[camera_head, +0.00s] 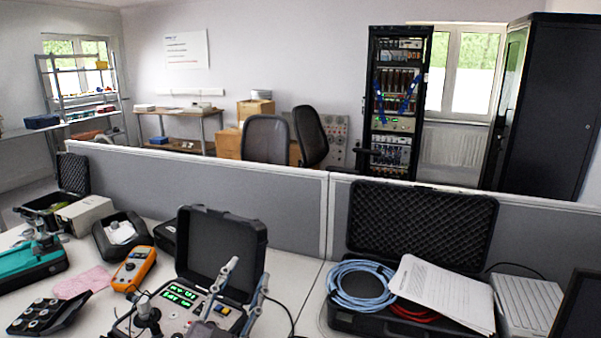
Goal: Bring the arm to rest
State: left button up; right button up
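My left gripper (248,270) is at the bottom centre, in front of the open black case of the vibration calibrator (178,322). Its two grey fingers point up and stand apart, with nothing visible between them, so it is open. The gripper overlaps the right part of the calibrator's panel in the picture; I cannot tell how far above it the gripper is. The panel shows green lit digits and a black upright piece on its left. Most of my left arm is below the picture's edge. My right gripper is not in view.
An orange meter (134,269), a black tray of round parts (48,312) and a teal device (30,264) lie to the left. An open case (422,229) with a blue cable (358,287) and papers (443,290) stands right. Grey partitions (240,182) close the desk's back.

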pick_arm(q)
jog(key=s+a+f+n+g+y, duration=0.2)
jog(key=s+a+f+g, duration=0.1)
jog(key=f, duration=0.4)
jog(key=s+a+f+n+g+y, duration=0.1)
jog(key=s+a+f+n+g, duration=0.2)
jog(key=f, duration=0.5)
jog(key=s+a+f+n+g+y, duration=0.1)
jog(key=s+a+f+g+y, duration=0.2)
jog(key=f, duration=0.4)
jog(key=s+a+f+g+h, duration=0.1)
jog(key=s+f+g, duration=0.35)
jog(key=s, duration=0.55)
jog(key=s+f+g+h, duration=0.1)
jog(key=s+f+g, duration=0.2)
jog(key=s+f, duration=0.5)
jog(key=s+f+g, duration=0.1)
jog(key=s+f, duration=0.1)
jog(key=f, duration=1)
jog(key=s+f, duration=0.2)
jog(key=f, duration=1)
jog(key=s+a+f+g, duration=0.1)
jog(key=s+a+f, duration=0.2)
jog(key=s+f, duration=1.4)
jog(key=shift+s+a+y, duration=0.15)
jog(key=shift+s+y, duration=0.1)
jog(key=shift+y, duration=0.05)
